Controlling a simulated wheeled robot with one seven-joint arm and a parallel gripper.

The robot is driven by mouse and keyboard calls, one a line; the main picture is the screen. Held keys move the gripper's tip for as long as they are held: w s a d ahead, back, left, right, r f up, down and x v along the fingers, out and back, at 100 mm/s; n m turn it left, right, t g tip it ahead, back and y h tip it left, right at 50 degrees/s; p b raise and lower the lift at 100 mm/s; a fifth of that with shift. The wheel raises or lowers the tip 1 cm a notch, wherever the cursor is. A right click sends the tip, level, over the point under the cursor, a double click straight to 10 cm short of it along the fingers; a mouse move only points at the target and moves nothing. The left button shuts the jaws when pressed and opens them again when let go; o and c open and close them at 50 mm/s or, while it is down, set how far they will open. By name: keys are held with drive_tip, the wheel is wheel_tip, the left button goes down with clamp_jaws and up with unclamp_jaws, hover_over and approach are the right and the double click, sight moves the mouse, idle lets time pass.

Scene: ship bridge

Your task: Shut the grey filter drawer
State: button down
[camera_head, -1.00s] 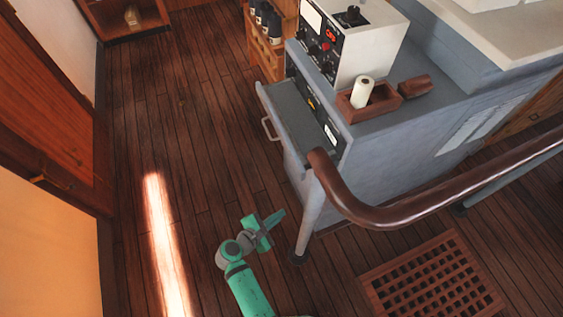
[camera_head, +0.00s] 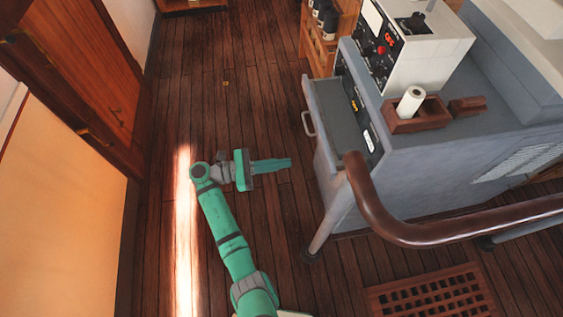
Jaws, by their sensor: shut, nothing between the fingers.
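The grey filter drawer (camera_head: 330,128) stands open, pulled out to the left from the blue-grey console (camera_head: 410,185). Its pale loop handle (camera_head: 308,123) is on the drawer's left front face. My gripper (camera_head: 290,163) is shut and empty, pointing right towards the lower part of the drawer front. It is apart from the drawer, with a strip of floor showing between them.
A brown handrail (camera_head: 420,235) on a grey post (camera_head: 328,225) stands in front of the console, right of my gripper. A wooden grating (camera_head: 435,295) lies at lower right. A bottle rack (camera_head: 328,45) stands behind the drawer. The wood floor at left is clear.

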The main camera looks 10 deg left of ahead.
sight(325, 157)
drive_tip(key=x, duration=1.1)
drive_tip(key=shift+f, duration=0.1)
